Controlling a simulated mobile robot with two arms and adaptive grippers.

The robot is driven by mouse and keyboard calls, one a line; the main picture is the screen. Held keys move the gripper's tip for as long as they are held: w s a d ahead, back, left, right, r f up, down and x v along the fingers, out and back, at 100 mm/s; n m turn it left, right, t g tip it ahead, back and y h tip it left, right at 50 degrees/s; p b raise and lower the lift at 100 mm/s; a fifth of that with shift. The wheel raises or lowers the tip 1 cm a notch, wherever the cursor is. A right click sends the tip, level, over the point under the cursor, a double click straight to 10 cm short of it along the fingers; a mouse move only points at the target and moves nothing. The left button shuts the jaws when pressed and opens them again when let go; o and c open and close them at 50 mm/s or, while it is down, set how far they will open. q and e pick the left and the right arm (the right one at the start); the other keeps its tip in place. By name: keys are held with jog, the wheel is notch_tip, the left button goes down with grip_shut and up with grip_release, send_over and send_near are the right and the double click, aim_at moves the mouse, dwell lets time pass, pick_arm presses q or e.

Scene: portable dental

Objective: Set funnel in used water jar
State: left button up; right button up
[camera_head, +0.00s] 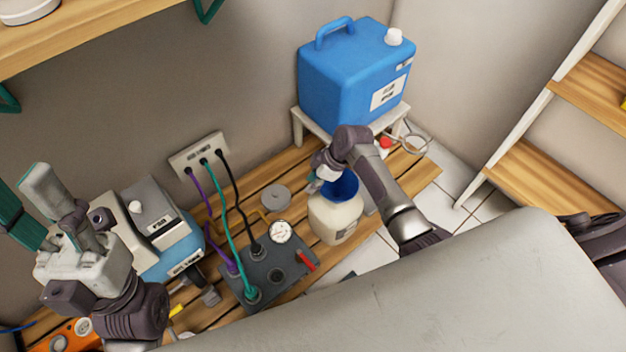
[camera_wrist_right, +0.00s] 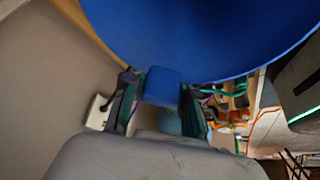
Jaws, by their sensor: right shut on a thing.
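The blue funnel (camera_head: 342,187) is at the mouth of the cream-coloured used water jar (camera_head: 335,220), which stands upright on the wooden slats. Its wide rim faces up; its spout is hidden, so I cannot tell whether it is seated or held just above. My right gripper (camera_head: 324,172) is at the funnel's far left rim. In the right wrist view, the funnel's bowl (camera_wrist_right: 205,35) fills the top, and the gripper (camera_wrist_right: 160,100) is shut on its blue tab (camera_wrist_right: 162,86). My left gripper (camera_head: 66,215) is at the far left, away from both; its finger opening is unclear.
A blue canister (camera_head: 345,75) stands on a white stool (camera_head: 300,124) behind the jar. A grey control box (camera_head: 268,276) with a gauge and cables lies left of the jar. A round grey lid (camera_head: 276,198) lies on the slats. A grey padded surface (camera_head: 430,290) fills the front.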

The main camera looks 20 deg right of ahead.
jog(key=o, duration=1.1)
